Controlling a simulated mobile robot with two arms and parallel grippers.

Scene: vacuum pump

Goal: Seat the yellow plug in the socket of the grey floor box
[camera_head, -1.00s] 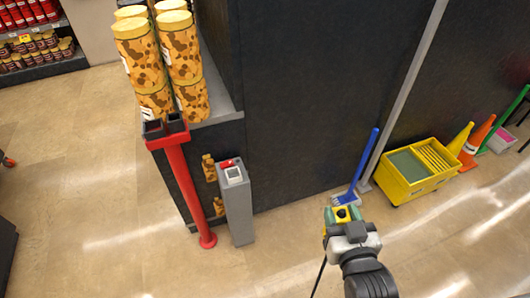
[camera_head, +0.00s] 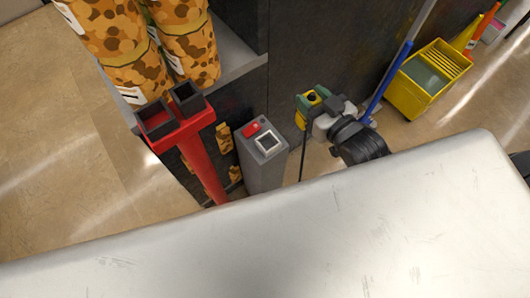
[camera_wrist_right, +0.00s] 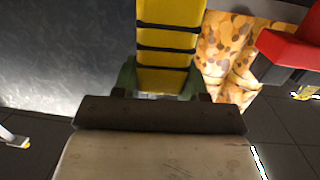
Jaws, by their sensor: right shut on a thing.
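The grey floor box (camera_head: 262,172) stands upright on the floor beside the dark wall. Its top carries a square, white-rimmed socket (camera_head: 268,142) and a red switch (camera_head: 252,130). My right gripper (camera_head: 313,103) is to the right of the box's top, apart from it. It is shut on the yellow plug (camera_head: 301,118), from which a dark cord hangs. In the right wrist view the yellow plug (camera_wrist_right: 168,42), with black bands, sits between the green fingers of the gripper (camera_wrist_right: 160,85). The socket is not in the wrist view. My left gripper is not in view.
A red post (camera_head: 205,160) with black open cups stands close left of the box. Patterned cans (camera_head: 110,40) stand on the shelf behind. A blue-handled tool (camera_head: 390,85) and yellow bucket (camera_head: 405,98) are at right. The head view's lower part is blocked.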

